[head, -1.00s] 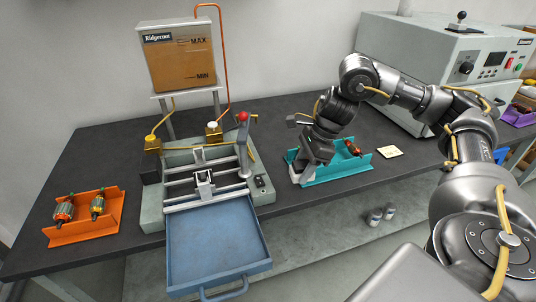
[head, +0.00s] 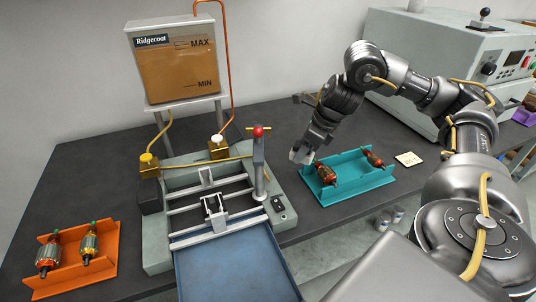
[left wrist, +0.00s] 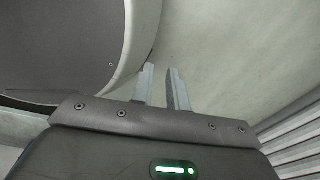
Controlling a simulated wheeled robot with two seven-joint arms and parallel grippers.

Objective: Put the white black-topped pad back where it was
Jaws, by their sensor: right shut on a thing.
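My right gripper (head: 303,152) is shut on a small pale block, which I take to be the white black-topped pad (head: 298,156). It is just past the left end of the teal tray (head: 377,182), near the left armature. The fingers hide most of the pad, and I cannot make out its black top. I cannot tell whether the pad touches the bench. My left gripper (left wrist: 163,88) shows only in the left wrist view; its two fingers stand apart with nothing between them.
The teal tray holds two red-and-copper armatures (head: 326,174). A cream note (head: 409,159) lies right of it. The winding machine (head: 157,238) stands to the left, with a blue drawer (head: 235,270) pulled out. An orange tray (head: 100,280) holds two armatures. A grey oven (head: 440,55) stands at the back right.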

